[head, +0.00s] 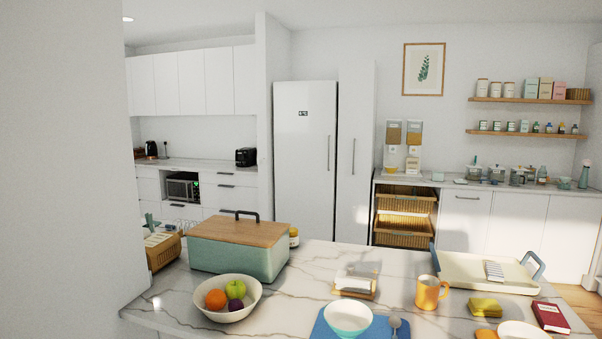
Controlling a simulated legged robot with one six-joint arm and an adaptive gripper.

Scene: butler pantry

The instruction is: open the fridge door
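The fridge door (303,160) is a tall white panel in the back wall in the head view. It looks shut, with a small dark display near its top. A slim vertical handle (329,154) runs along its right side. A narrow tall white cabinet (355,150) with its own vertical handle (353,155) stands right beside it. The fridge's lower part is hidden behind the marble counter. My gripper is not in view.
A marble counter (290,285) crosses the foreground, with a green bread box (225,257), fruit bowl (227,312), orange mug (430,293) and tray (485,275) on it. A white wall (65,170) fills the left side.

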